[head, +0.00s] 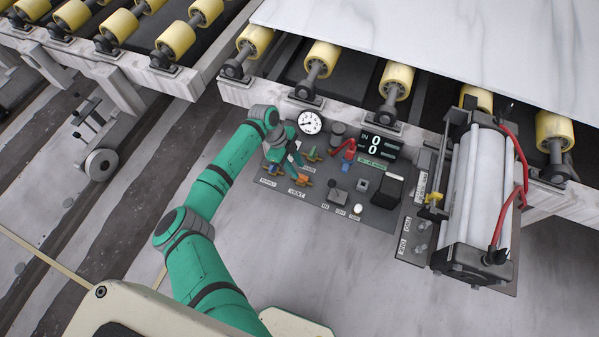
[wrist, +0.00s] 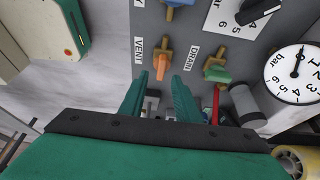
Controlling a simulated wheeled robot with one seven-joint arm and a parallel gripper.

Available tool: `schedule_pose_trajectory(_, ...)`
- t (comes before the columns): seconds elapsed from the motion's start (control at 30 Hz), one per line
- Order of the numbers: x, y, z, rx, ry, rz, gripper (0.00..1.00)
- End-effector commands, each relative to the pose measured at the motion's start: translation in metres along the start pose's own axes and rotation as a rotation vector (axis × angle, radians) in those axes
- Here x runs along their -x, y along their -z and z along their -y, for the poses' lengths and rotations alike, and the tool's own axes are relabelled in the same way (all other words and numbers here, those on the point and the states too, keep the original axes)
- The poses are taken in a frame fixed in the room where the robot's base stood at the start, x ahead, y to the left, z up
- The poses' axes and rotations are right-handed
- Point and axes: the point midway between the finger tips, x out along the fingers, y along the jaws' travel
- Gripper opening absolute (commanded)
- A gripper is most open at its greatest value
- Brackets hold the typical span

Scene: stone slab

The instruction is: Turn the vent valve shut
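The vent valve has an orange handle (wrist: 161,67) on a brass body, beside the VENT label (wrist: 138,49) in the wrist view. The handle appears roughly in line with the brass body. In the head view the orange handle (head: 304,180) shows just above its label. My gripper (wrist: 158,97) is open, one green finger on each side of the handle's line. The fingertips look just short of the handle or level with its end; I cannot tell contact. In the head view my gripper (head: 296,162) is over the panel's left part, partly hiding the valves.
A green-handled drain valve (wrist: 216,73) stands close on the right in the wrist view, and a blue-handled valve (wrist: 180,3) above. Rollers and a slab lie behind.

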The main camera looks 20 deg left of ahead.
Motion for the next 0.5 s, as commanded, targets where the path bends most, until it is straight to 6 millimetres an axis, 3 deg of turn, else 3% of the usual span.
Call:
schedule_pose_trajectory(0.2,-0.031,-0.003,-0.001,0.005,0.002,0.001,0.30)
schedule_pose_trajectory(0.5,-0.045,-0.004,-0.001,0.006,0.004,0.001,0.30)
